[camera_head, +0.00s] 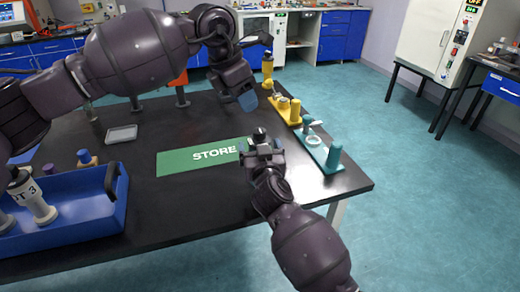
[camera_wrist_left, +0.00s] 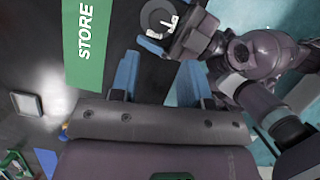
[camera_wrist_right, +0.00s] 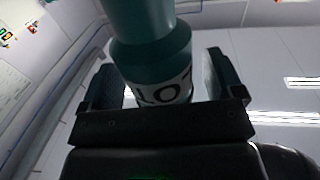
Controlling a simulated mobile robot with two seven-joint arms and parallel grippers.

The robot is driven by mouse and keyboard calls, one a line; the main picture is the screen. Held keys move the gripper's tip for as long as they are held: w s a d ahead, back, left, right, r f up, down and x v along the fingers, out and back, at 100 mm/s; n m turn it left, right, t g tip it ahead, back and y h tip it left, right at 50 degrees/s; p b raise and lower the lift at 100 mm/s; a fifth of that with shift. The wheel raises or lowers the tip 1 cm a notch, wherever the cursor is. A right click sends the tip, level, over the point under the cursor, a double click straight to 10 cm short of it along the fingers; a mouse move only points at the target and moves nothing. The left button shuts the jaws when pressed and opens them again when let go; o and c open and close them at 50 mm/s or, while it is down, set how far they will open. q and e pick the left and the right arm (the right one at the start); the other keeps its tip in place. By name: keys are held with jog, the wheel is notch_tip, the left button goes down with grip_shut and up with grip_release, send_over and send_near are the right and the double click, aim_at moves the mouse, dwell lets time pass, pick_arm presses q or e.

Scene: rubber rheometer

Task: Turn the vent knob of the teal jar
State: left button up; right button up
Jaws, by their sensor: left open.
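The teal jar (camera_wrist_right: 155,60) fills the middle of the right wrist view, between the fingers of my right gripper (camera_head: 262,145); part of a white label with dark letters shows. I see my right gripper as shut on it, above the table beside the STORE mat. In the left wrist view a round pale-rimmed top with a small white piece (camera_wrist_left: 158,18) shows at the right gripper; it looks like the jar's top, and I cannot make out the vent knob clearly. My left gripper (camera_head: 248,98) is open and empty, higher and behind the right one, its blue fingers apart.
The green STORE mat (camera_head: 195,158) is clear. A teal stand (camera_head: 322,160) with a post and ring is at the table's right edge, a yellow stand (camera_head: 285,112) behind it. A blue crate (camera_head: 70,232) is at left, a small grey tray (camera_head: 121,134) behind it.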

aim_at(259, 130)
jog(key=c, duration=0.9)
pick_arm(q)
jog(key=shift+o, duration=1.3)
jog(key=shift+r, duration=0.1)
jog(key=shift+o, duration=0.4)
jog(key=d+r, duration=0.2)
jog(key=d, duration=0.3)
jog(key=shift+r, duration=0.4)
pick_arm(e)
jog(key=shift+d, duration=0.1)
pick_arm(q)
jog(key=f+n+y, duration=0.1)
jog(key=f+n, duration=0.3)
jog(key=n, duration=0.4)
jog(key=w+a+f+n+g+y, duration=0.1)
jog(key=f+n, duration=0.3)
jog(key=n, duration=0.5)
jog(key=f+n+y, duration=0.1)
jog(key=f+n, duration=0.3)
jog(key=n, duration=0.4)
jog(key=shift+w+a+f+g+y, duration=0.1)
jog(key=shift+w+a+g+y, duration=0.2)
jog(key=shift+w+g, duration=0.1)
